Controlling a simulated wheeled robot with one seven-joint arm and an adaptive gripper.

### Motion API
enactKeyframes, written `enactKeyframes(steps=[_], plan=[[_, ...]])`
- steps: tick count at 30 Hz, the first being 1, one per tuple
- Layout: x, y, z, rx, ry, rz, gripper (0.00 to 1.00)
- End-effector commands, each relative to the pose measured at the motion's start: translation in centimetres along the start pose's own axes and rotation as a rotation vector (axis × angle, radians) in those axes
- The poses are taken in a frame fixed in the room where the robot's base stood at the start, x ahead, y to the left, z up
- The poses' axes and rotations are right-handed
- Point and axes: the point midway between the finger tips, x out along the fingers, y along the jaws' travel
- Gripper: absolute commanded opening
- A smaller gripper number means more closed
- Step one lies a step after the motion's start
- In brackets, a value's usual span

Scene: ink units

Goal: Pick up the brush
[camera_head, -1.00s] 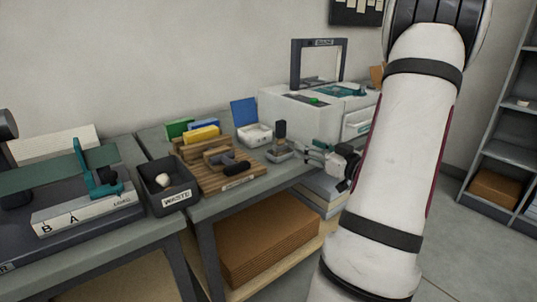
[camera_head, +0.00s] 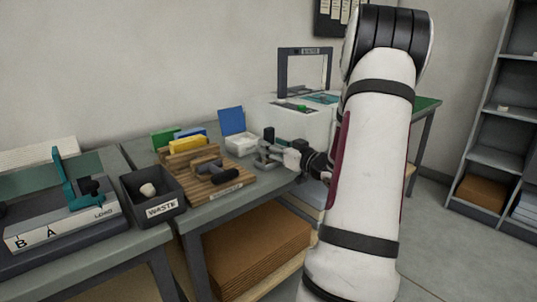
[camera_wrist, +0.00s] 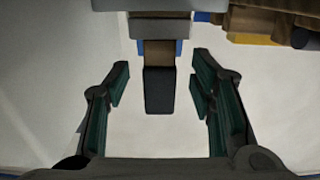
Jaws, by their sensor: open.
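The brush (camera_head: 268,134) stands upright at the back of the bench, with its dark handle up. Its lower part and the small grey holder (camera_head: 264,163) under it are partly hidden by my gripper. My gripper (camera_head: 272,153) reaches in from the right, low over the bench, at the brush. In the wrist view, which looks upside down, the brush (camera_wrist: 159,92) shows a black end and a brown part, lined up between the two open fingers (camera_wrist: 160,80). I cannot tell whether it lies between the fingertips or just beyond them. No finger visibly touches it.
A wooden rack (camera_head: 207,190) with a dark-handled tool stands left of my gripper. A white bin with a blue lid (camera_head: 240,145) is close behind. A waste box (camera_head: 153,193) is further left; a white machine (camera_head: 300,121) stands behind.

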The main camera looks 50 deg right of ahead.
Motion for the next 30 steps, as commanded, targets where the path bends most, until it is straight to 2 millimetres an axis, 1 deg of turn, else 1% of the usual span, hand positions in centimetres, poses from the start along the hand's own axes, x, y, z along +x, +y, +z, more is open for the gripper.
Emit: enactKeyframes(steps=[1, 3, 6, 13, 14, 15, 20, 30], plan=[[0.8, 0.0, 0.1, 0.000, 0.001, 0.000, 0.50], [1.6, 0.0, 0.1, -0.001, 0.001, 0.000, 0.50], [2.2, 0.0, 0.1, 0.000, 0.000, 0.000, 0.50], [2.3, 0.0, 0.0, 0.001, 0.000, 0.001, 0.50], [2.3, 0.0, 0.0, 0.000, 0.000, 0.001, 0.45], [2.3, 0.0, 0.0, 0.000, 0.000, 0.001, 0.36], [2.3, 0.0, 0.0, 0.000, 0.000, 0.001, 0.00], [2.3, 0.0, -0.1, 0.000, 0.000, 0.001, 0.00]])
